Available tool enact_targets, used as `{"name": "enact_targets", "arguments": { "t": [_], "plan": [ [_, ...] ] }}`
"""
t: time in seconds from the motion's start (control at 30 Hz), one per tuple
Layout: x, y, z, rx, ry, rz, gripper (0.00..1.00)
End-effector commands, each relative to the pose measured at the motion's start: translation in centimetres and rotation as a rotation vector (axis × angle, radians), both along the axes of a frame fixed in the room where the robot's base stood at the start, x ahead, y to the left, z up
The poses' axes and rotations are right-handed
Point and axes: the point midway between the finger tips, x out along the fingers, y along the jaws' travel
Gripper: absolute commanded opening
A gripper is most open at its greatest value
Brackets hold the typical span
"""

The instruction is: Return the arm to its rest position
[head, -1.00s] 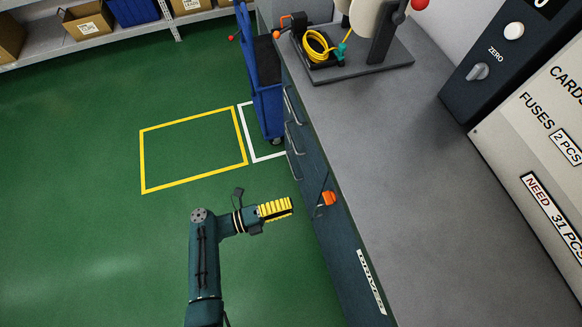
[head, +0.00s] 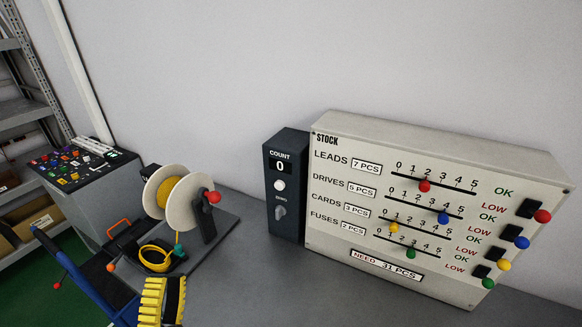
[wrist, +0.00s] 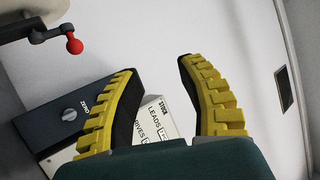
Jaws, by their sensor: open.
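My gripper (head: 162,300) shows at the bottom of the head view, left of centre, with its yellow ribbed fingers raised in front of the bench. In the wrist view my gripper (wrist: 162,105) has its two yellow fingers with black pads spread apart, with nothing between them. The fingers point up toward the pale wall. The rest of my arm is out of the head view.
A stock board (head: 340,205) and a dark count box (head: 286,185) reading 0 stand on the grey bench (head: 235,280). A cable reel (head: 185,205) and a coil of yellow cable (head: 155,257) lie left of them. A blue cart (head: 75,280) is at lower left.

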Motion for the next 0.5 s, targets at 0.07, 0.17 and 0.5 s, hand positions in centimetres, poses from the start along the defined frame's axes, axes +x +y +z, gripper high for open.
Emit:
{"name": "enact_targets", "arguments": {
  "t": [0.07, 0.17, 0.5],
  "plan": [
    [0.5, -1.3, 8.6, -0.096, -0.090, -0.001, 0.39],
    [0.5, -3.0, 17.3, -0.257, -0.187, -0.022, 0.39],
    [-2.0, -16.8, 42.5, -1.002, -0.180, -0.403, 0.39]
  ]
}}
